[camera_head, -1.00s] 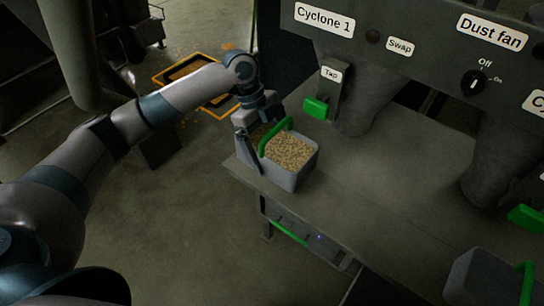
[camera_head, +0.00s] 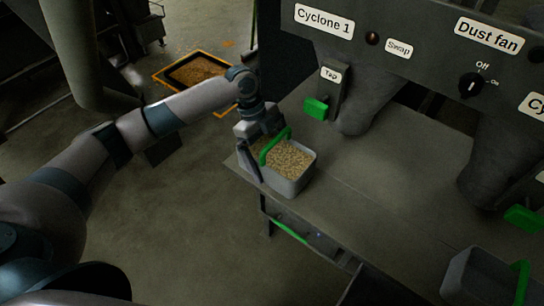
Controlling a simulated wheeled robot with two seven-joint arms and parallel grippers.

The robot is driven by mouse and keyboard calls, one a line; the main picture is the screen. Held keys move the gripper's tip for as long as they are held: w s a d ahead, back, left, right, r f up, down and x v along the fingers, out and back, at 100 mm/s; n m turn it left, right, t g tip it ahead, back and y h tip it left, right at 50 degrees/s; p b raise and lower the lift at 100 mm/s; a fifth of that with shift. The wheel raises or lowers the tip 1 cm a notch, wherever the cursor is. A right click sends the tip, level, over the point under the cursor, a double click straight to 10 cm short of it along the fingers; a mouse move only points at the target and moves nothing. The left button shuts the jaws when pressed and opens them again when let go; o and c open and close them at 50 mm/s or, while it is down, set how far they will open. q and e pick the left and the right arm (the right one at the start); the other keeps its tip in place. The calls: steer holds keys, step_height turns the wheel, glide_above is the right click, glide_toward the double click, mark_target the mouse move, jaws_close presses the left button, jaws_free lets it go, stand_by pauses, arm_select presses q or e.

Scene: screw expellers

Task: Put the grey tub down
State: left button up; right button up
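The grey tub (camera_head: 293,184) has a green handle (camera_head: 275,146) and is filled with pale grains. It is at the near left corner of the grey table (camera_head: 370,222), upright. Whether its bottom touches the tabletop is hard to tell. My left gripper (camera_head: 260,158) is at the tub's left side, by the handle, and moves together with the tub. One dark finger shows outside the tub; the other is mostly hidden, and the grip appears shut on the handle. My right gripper is not in view.
A second grey tub (camera_head: 474,281) with a green handle stands at the lower right. A panel (camera_head: 420,62) with labels and a knob hangs over the table, with grey chutes (camera_head: 372,98) below. The middle of the tabletop is clear. An orange-edged floor pit (camera_head: 195,72) lies behind my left arm.

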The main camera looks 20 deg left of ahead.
arm_select(q)
steer(key=shift+r, duration=0.15)
steer(key=shift+w+a+r+b, duration=0.15)
steer(key=shift+a+r+b, duration=0.15)
steer(key=shift+r, duration=0.25)
steer(key=b+v, duration=0.3)
steer(key=v, duration=0.7)
steer(key=shift+r+b, duration=0.3)
steer(key=shift+r, duration=0.05)
